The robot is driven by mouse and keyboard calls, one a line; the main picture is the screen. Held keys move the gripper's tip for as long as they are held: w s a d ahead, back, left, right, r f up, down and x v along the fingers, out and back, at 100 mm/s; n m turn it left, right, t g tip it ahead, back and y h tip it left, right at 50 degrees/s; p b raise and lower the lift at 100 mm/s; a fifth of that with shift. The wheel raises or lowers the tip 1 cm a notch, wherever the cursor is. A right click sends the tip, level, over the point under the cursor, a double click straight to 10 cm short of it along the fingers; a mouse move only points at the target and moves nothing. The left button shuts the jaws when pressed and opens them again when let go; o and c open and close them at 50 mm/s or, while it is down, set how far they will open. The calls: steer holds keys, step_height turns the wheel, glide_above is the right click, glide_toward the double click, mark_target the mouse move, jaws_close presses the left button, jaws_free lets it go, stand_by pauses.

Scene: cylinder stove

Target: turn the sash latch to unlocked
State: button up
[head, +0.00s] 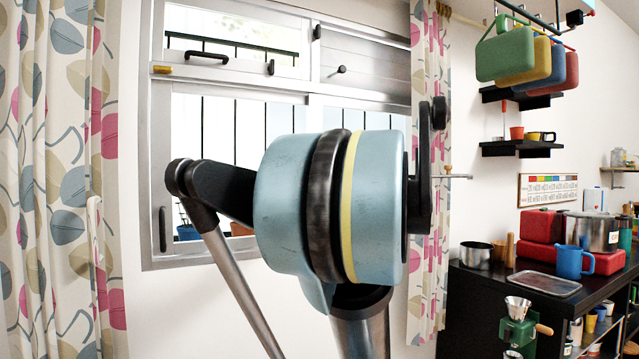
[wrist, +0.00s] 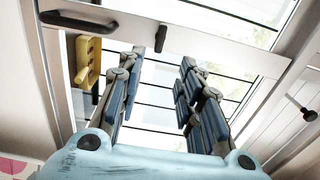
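The window (head: 285,83) has several dark fittings, and the pictures do not label which one is the sash latch. A short black lever (head: 270,67) stands upright on the frame; it also shows in the wrist view (wrist: 160,38), between and beyond my fingertips. A curved black handle (head: 207,57) lies to its left. A yellow piece (head: 162,69) sits at the frame's left end; in the wrist view (wrist: 88,62) it is just left of my left finger. My gripper (wrist: 157,68) is open and empty, with fingers spread. In the head view my arm hides it.
A dark knob on a stem (head: 340,69) sticks out of the right pane. A vertical black handle (head: 163,229) is on the lower left frame. Patterned curtains (head: 55,180) hang at both sides. A black counter (head: 520,290) with kitchenware stands at right.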

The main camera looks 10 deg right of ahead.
steer(key=x, duration=1.5)
steer(key=shift+f, duration=0.1)
jaws_close()
steer(key=shift+a, duration=0.2)
steer(key=shift+d, duration=0.1)
